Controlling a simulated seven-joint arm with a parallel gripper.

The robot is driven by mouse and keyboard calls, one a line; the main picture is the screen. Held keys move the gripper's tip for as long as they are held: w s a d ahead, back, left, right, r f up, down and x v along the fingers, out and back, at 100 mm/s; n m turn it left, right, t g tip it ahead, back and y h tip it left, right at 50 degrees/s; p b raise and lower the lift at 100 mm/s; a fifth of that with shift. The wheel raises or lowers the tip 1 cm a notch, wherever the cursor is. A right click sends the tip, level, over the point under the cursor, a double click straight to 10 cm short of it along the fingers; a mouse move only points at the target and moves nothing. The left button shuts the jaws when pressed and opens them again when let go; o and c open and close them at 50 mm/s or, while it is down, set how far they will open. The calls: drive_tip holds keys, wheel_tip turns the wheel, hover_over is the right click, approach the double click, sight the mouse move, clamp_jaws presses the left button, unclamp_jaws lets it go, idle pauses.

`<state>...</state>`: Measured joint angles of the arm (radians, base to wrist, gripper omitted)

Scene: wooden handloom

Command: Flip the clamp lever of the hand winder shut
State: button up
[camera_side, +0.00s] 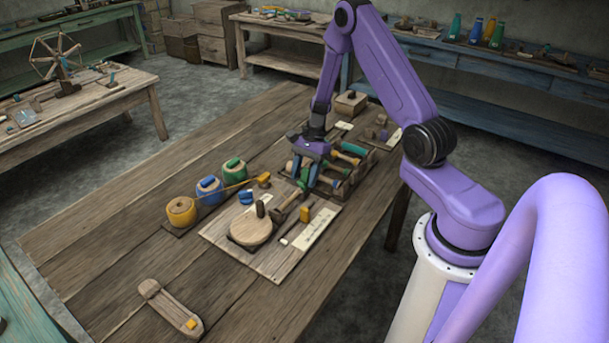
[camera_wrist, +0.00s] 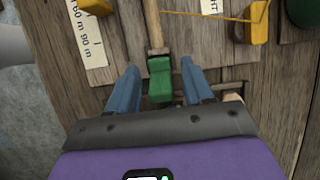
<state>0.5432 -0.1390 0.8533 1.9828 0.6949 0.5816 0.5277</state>
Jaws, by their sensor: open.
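My gripper (camera_side: 307,183) is open and points down over the near end of the tool rack. In the wrist view its blue fingers (camera_wrist: 160,68) stand on either side of a green grip (camera_wrist: 160,80), with gaps showing. The grip sits on the end of a wooden bar (camera_wrist: 153,25), which looks like the clamp lever; I cannot tell its angle. In the side view the bar (camera_side: 288,207) runs toward the round wooden disc (camera_side: 250,230) with a dark knob, apparently the hand winder.
Yellow, blue and green spools (camera_side: 209,190) stand left, with yellow thread running to a yellow guide (camera_side: 263,179). A yellow block (camera_side: 305,213) and a marked label (camera_side: 309,228) lie right of the bar. A wooden shuttle (camera_side: 170,307) lies in front; the table's left side is clear.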

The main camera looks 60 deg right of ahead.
drive_tip(key=shift+f, duration=0.2)
clamp_jaws()
drive_tip(key=shift+a+r+h, duration=0.1)
drive_tip(key=shift+a+h, duration=0.45)
drive_tip(key=shift+h, duration=0.25)
drive_tip(key=shift+s+a+h, duration=0.1)
drive_tip(key=shift+a+h, duration=0.35)
drive_tip(key=shift+h, duration=0.75)
drive_tip(key=shift+a, duration=0.1)
unclamp_jaws()
